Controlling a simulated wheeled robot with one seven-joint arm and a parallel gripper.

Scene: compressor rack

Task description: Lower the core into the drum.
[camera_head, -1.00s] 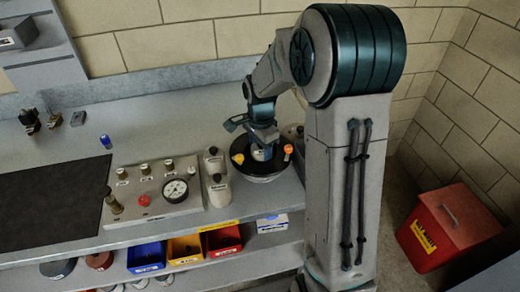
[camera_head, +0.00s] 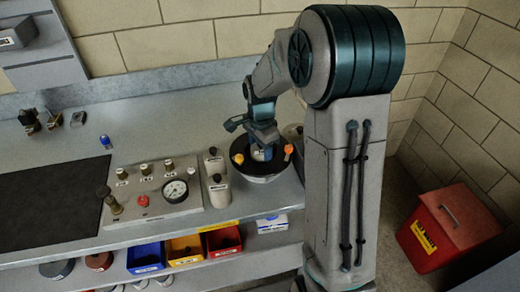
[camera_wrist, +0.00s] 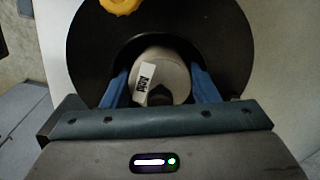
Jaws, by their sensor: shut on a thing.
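My gripper (camera_wrist: 161,85) is shut on the core (camera_wrist: 178,72), a pale grey cylinder with a white label marked "Acid" or similar; its blue fingers sit on both sides of it. In the wrist view the core is at the round opening of the black-topped drum (camera_wrist: 215,25). In the head view my gripper (camera_head: 262,152) is over the middle of the drum (camera_head: 240,168), which stands at the right end of the bench. How deep the core sits in the opening is hidden. An orange knob (camera_head: 289,149) and a yellow knob (camera_head: 238,159) stand on the drum's top.
Two white bottles (camera_head: 219,190) stand just left of the drum. A panel with a gauge (camera_head: 175,191) and valves is further left, beside a dark mat (camera_head: 50,200). Blue, yellow and red bins (camera_head: 223,241) are on the shelf below. A red bin (camera_head: 447,225) stands on the floor.

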